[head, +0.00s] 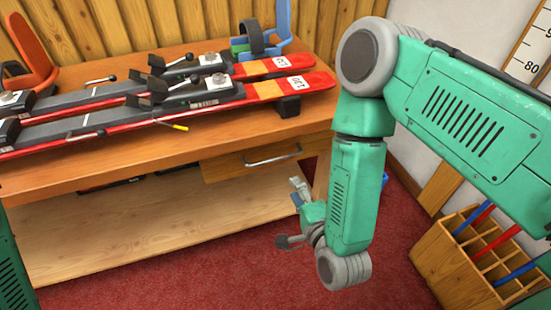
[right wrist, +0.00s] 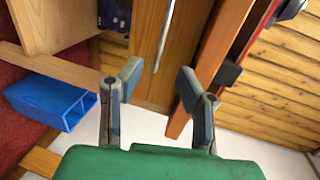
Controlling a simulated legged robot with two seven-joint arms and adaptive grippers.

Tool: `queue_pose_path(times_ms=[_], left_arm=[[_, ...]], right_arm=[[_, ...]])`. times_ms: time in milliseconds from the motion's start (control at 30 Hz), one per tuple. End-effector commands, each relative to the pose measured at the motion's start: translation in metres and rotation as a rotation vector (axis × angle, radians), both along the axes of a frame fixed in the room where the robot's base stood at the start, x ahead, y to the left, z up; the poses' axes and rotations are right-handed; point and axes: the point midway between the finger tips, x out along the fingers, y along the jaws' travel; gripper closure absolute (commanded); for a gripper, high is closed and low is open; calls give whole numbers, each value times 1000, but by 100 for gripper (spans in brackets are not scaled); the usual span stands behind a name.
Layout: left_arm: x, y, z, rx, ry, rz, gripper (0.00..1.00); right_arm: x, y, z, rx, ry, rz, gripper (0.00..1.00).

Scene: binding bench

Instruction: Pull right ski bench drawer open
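The ski bench drawer (head: 235,170) is a wooden front under the right end of the bench top, with a curved metal handle (head: 272,157). The drawer looks shut. In the right wrist view, the handle (right wrist: 165,35) runs upright beyond my fingertips, against the drawer front (right wrist: 158,82). My right gripper (head: 299,190) is below and to the right of the handle in the head view. In the right wrist view, the right gripper (right wrist: 158,74) is open and empty, its fingers apart and not touching the handle. My left gripper is out of view.
The bench (head: 110,175) carries red skis (head: 220,97) with bindings, a blue strap holder (head: 280,25) and an orange boot-like piece (head: 28,55). A divided wooden box (head: 450,265) stands at lower right. A blue bin (right wrist: 45,100) shows in the wrist view. Red floor lies open in front.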

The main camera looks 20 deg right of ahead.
Motion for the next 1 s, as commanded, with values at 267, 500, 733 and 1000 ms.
queue_pose_path(times_ms=[267, 500, 733, 1000], left_arm=[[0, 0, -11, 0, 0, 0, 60], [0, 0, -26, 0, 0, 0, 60], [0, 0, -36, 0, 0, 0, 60], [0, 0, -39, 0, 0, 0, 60]], right_arm=[[36, 1, -6, 13, -17, -8, 69], [88, 3, -17, 12, -16, -5, 69], [123, 4, -25, 11, -13, -6, 69], [136, 4, -27, 11, -9, -6, 69]])
